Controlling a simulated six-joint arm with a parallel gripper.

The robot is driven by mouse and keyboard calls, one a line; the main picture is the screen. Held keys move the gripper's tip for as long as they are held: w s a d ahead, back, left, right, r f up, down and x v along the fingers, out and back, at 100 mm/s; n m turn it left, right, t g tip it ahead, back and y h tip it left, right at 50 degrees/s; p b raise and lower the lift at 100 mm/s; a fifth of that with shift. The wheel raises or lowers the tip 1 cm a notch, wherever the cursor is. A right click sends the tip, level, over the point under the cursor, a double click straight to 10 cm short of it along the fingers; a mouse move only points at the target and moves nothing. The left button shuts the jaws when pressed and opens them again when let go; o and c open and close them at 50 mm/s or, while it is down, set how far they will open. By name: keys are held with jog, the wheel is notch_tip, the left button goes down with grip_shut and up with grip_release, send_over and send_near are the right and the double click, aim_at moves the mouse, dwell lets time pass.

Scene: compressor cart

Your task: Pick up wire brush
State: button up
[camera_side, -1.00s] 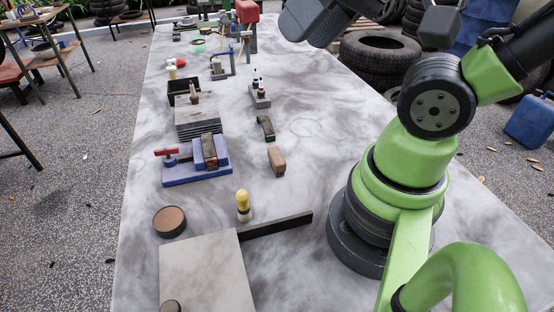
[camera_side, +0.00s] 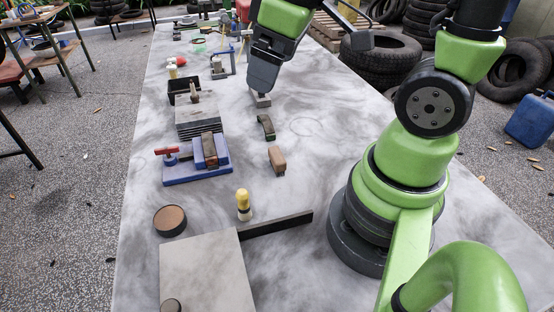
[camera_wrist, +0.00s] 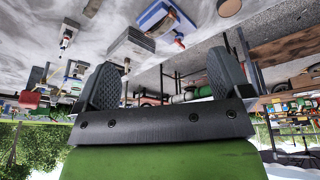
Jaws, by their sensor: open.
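A small brown block with a darker underside (camera_side: 277,160) lies on the table right of the blue vise; it looks most like the wire brush, though its bristles are too small to make out. A dark green, slightly curved piece (camera_side: 265,127) lies just beyond it and also shows at the top of the wrist view (camera_wrist: 93,8).
The blue vise (camera_side: 188,177), a stack of grey slabs (camera_side: 198,122) and a black tray (camera_side: 172,96) stand to the left. A yellow-topped brush-like piece (camera_side: 243,205), a dark bar (camera_side: 285,224) and a grey plate (camera_side: 205,272) lie nearer. The table's right side is mostly clear.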

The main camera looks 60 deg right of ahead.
aim_at(277, 154)
jog(key=d+f+n+g, duration=0.1)
jog(key=f+n, duration=0.1)
jog(key=f, duration=0.2)
jog(key=w+d+f+n+g, duration=0.1)
jog(key=d+f+n, duration=0.1)
jog(key=f, duration=0.2)
jog(key=d+f+n+g, duration=0.1)
jog(key=f+n, duration=0.1)
jog(key=f, duration=0.2)
jog(key=shift+w+d+f+n+g, duration=0.25)
jog(key=shift+d+f+n+g, duration=0.05)
jog(key=shift+w+a+f, duration=0.1)
jog(key=shift+f, duration=4.9)
jog(key=c, duration=1)
